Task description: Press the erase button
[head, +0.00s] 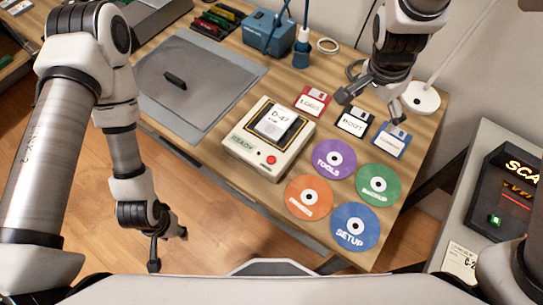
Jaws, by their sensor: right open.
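A cream device (245,150) with a dark top stands on the wooden table. A grey item marked D-47 (275,122) sits on its top, and its front carries a green READY display (242,142). A round red button (271,159) is at the right end of that front and is fully visible. My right gripper (368,108) is open and empty above the row of floppy disks, up and to the right of the button and apart from it. My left gripper (168,250) hangs in front of the table at lower left, fingers apart and empty.
Red, black and blue floppy disks (354,122) lie right of the device. Several coloured discs (334,159) lie in front of them. A grey mat (195,85) with a small black bar is at left. A blue machine (271,33) and a white lamp base (420,98) stand behind.

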